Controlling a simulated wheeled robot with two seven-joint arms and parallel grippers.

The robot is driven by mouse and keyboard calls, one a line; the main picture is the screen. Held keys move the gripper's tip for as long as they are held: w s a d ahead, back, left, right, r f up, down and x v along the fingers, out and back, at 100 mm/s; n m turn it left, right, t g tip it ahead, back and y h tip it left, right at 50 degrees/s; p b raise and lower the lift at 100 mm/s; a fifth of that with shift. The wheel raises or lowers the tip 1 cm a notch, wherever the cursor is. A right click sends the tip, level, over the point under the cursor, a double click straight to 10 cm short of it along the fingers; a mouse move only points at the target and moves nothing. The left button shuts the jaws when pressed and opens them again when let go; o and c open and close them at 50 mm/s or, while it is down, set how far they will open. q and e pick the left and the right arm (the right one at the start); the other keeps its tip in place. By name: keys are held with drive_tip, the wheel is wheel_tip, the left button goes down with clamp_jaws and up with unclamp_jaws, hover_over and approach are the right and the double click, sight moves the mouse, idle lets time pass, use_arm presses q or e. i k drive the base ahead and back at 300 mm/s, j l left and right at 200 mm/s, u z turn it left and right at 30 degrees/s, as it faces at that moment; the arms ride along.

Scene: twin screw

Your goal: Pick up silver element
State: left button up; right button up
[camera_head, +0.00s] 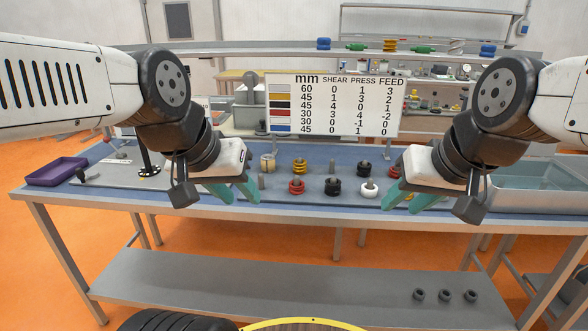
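Several coloured ring-like elements stand on the blue table.
A sign with numbers (333,104) stands behind the elements. A purple tray (57,171) lies at the left end, and a grey bin (540,192) at the right. Several small dark rings (445,295) lie on the lower shelf (270,285). A rack (420,57) stands behind.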

sight(267, 165)
drive_tip(key=i+l+z, duration=0.15)
drive_tip(key=l+z, duration=0.2)
drive_tip(key=i+l+z, duration=0.3)
drive_tip(key=l, duration=0.2)
drive_tip(key=i+l+z, duration=0.2)
drive_tip(key=l+z, duration=0.15)
drive_tip(key=u, duration=1.85)
drive_tip(key=i+j+u, duration=0.1)
drive_tip(key=u, duration=0.15)
drive_tip(key=i+j+u, duration=0.25)
drive_tip(key=i, duration=0.2)
drive_tip(key=i+u, duration=0.25)
drive_tip(key=i, duration=0.2)
